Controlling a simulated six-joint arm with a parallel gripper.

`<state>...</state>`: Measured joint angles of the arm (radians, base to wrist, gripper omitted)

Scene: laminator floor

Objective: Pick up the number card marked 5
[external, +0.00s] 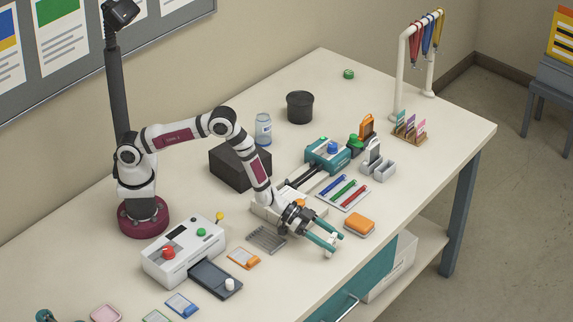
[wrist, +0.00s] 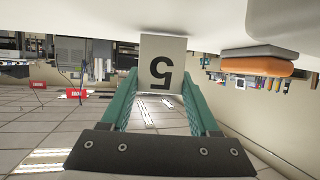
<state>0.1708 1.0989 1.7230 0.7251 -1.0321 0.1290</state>
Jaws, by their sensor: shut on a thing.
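The number card marked 5 (wrist: 162,60) is pale, with a dark 5 that appears upside down in the wrist view. My gripper (wrist: 160,88) is shut on it, with one teal finger at each side edge of the card. In the external view my gripper (external: 333,243) is at the front edge of the table, and the card (external: 329,252) shows only as a small pale piece at the fingertips. I cannot tell there whether the card touches the table.
An orange-topped block (external: 360,224) lies just right of my gripper; it also shows in the wrist view (wrist: 256,64). A tray of coloured pens (external: 344,193) is behind. A metal rack (external: 267,239) and the white laminator (external: 183,250) are to the left.

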